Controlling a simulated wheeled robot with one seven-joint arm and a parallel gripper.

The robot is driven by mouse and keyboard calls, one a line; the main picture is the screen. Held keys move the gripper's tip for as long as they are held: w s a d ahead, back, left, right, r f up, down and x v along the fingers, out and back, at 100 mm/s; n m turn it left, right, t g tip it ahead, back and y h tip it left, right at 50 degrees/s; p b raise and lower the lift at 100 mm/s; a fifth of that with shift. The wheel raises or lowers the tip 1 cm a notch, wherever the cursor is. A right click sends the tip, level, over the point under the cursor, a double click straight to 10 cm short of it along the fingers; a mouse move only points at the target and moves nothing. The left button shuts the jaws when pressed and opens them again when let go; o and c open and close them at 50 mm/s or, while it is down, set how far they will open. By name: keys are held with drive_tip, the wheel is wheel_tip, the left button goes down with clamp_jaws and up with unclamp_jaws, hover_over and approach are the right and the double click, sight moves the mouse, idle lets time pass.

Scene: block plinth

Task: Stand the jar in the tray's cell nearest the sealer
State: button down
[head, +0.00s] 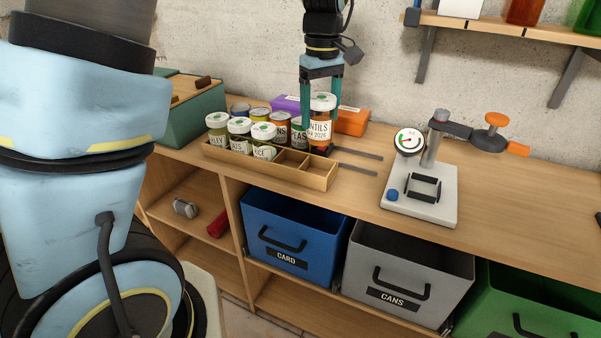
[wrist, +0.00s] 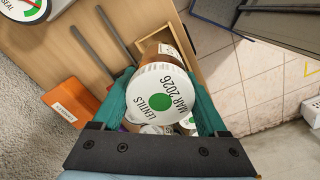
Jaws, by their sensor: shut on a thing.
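The jar (head: 320,131), labelled lentils, has amber contents and a white lid with a green dot. My gripper (head: 322,100) is shut on it, a teal finger on either side, and holds it upright at the right end of the tray (head: 265,175). I cannot tell whether its base touches the tray. In the wrist view the jar's lid (wrist: 160,98) fills the space between the fingers and hides much of the tray. The wooden tray holds several other jars on its left; empty cells show at its right front. The sealer (head: 420,205) stands right of the tray.
Two dark rails (head: 355,160) lie on the bench between tray and sealer. An orange box (head: 353,121) and a purple box (head: 285,103) stand behind the tray. A green case (head: 190,115) is at the left. Bench right of the sealer is mostly clear. Bins hang below.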

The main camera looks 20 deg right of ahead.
drive_tip(key=shift+a+f, duration=0.15)
drive_tip(key=shift+f, duration=0.15)
wheel_tip(320, 180, down, 9)
drive_tip(key=shift+f+p, duration=0.2)
drive_tip(key=shift+p, duration=0.8)
drive_tip(key=shift+f, duration=0.2)
unclamp_jaws()
drive_tip(key=shift+r, duration=0.2)
